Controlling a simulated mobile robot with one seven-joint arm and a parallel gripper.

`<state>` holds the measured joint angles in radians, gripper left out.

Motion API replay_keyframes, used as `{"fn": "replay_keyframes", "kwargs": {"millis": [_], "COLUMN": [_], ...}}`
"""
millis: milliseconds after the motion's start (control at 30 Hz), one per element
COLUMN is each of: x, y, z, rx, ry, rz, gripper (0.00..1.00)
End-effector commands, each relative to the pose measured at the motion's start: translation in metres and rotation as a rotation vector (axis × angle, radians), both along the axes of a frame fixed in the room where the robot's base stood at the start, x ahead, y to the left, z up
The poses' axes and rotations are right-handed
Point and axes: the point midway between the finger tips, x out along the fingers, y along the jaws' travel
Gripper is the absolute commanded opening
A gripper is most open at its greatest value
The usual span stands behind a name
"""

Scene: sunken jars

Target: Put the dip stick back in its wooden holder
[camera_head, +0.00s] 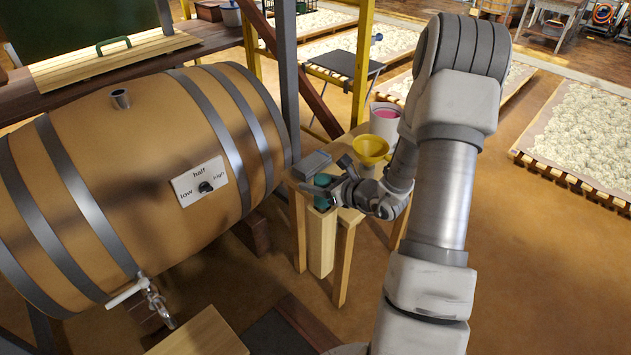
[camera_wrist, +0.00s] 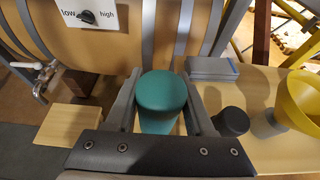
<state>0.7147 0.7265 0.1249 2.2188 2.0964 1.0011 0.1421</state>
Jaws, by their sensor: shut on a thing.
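The teal handle of the dip stick (camera_wrist: 162,92) is between the two fingers of my gripper (camera_wrist: 163,78), which is shut on it. In the head view the teal handle (camera_head: 322,180) shows at my gripper (camera_head: 325,190), right above the top of the wooden holder (camera_head: 321,242). The holder is a tall pale wooden box at the near side of the small table. No bare stick shows between handle and holder. The holder's mouth is hidden by my gripper, so I cannot tell how deep the stick sits.
A barrel (camera_head: 130,170) with a low-half-high dial (camera_head: 205,186) and a tap (camera_head: 155,298) lies left. On the small table are a grey box (camera_head: 311,165), a yellow funnel (camera_head: 371,148), a dark round knob (camera_wrist: 231,121) and a container of pink liquid (camera_head: 386,115).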

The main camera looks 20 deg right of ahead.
Motion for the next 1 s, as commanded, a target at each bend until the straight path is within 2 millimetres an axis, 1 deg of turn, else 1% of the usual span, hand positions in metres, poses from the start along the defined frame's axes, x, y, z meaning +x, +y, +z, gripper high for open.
{"fn": "replay_keyframes", "kwargs": {"millis": [33, 100, 333, 367, 400, 533, 867, 1000], "x": [0.000, 0.000, 0.000, 0.000, 0.000, 0.000, -0.001, -0.013], "y": [0.000, 0.000, 0.000, 0.000, 0.000, 0.000, -0.001, -0.007], "z": [-0.009, -0.012, -0.011, -0.011, -0.011, -0.011, -0.010, -0.004], "rx": [0.000, -0.001, 0.000, 0.000, 0.000, 0.000, 0.000, -0.001], "ry": [-0.001, -0.001, -0.001, -0.001, -0.001, 0.000, 0.000, -0.001], "rz": [0.000, 0.000, -0.001, -0.001, -0.001, -0.001, -0.001, -0.004], "gripper": [0.00, 0.00, 0.00, 0.57, 0.65, 0.88, 0.89, 0.89]}}
